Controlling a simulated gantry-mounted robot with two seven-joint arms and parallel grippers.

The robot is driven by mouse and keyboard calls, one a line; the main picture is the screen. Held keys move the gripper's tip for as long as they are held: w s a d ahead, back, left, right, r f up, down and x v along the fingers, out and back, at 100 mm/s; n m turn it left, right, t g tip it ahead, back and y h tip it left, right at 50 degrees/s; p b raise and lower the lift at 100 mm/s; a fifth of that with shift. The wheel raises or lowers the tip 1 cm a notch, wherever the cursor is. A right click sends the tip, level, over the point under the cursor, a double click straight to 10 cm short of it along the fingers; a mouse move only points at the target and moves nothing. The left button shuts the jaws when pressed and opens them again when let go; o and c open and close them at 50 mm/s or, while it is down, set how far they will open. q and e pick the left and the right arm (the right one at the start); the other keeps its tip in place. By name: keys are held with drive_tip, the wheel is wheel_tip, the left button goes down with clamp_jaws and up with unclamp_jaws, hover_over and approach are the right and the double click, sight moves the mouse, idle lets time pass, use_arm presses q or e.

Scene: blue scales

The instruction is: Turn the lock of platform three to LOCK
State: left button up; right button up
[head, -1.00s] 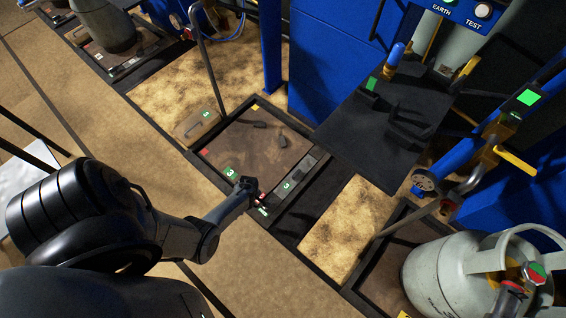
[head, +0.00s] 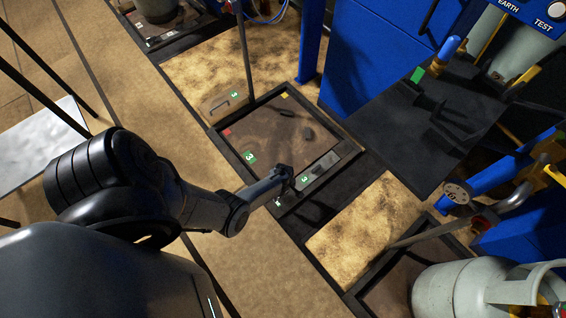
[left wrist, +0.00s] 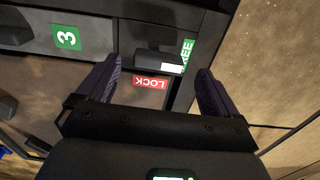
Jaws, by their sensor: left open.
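Platform three (head: 268,133) is a brown scale plate in a dark frame, with green "3" labels. Its lock lever (left wrist: 155,59) shows in the left wrist view as a dark block with a white end at the green FREE label (left wrist: 187,52). The red LOCK label (left wrist: 151,83) lies just below the lever. My left gripper (left wrist: 159,65) is open, its fingers on either side of the lever and apart from it. In the head view, the left gripper (head: 285,180) is at the platform's near right corner and hides most of the lock. My right gripper is not in view.
A grey gas cylinder (head: 440,292) stands on the neighbouring platform at lower right. A thin post (head: 244,55) rises behind platform three. Blue machinery (head: 365,60) and a dark hanging plate (head: 425,125) are at the back right. The tan floor in front is clear.

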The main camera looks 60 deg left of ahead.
use_arm(q)
drive_tip(key=shift+a+f+b, duration=0.25)
drive_tip(key=shift+f+b, duration=0.5)
drive_tip(key=shift+f, duration=0.6)
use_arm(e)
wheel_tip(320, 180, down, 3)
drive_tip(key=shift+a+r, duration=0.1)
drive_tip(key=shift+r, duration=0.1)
use_arm(q)
drive_tip(key=shift+d, duration=0.15)
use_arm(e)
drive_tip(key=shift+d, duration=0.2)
use_arm(q)
drive_tip(key=c, duration=1)
drive_tip(key=shift+c, duration=0.2)
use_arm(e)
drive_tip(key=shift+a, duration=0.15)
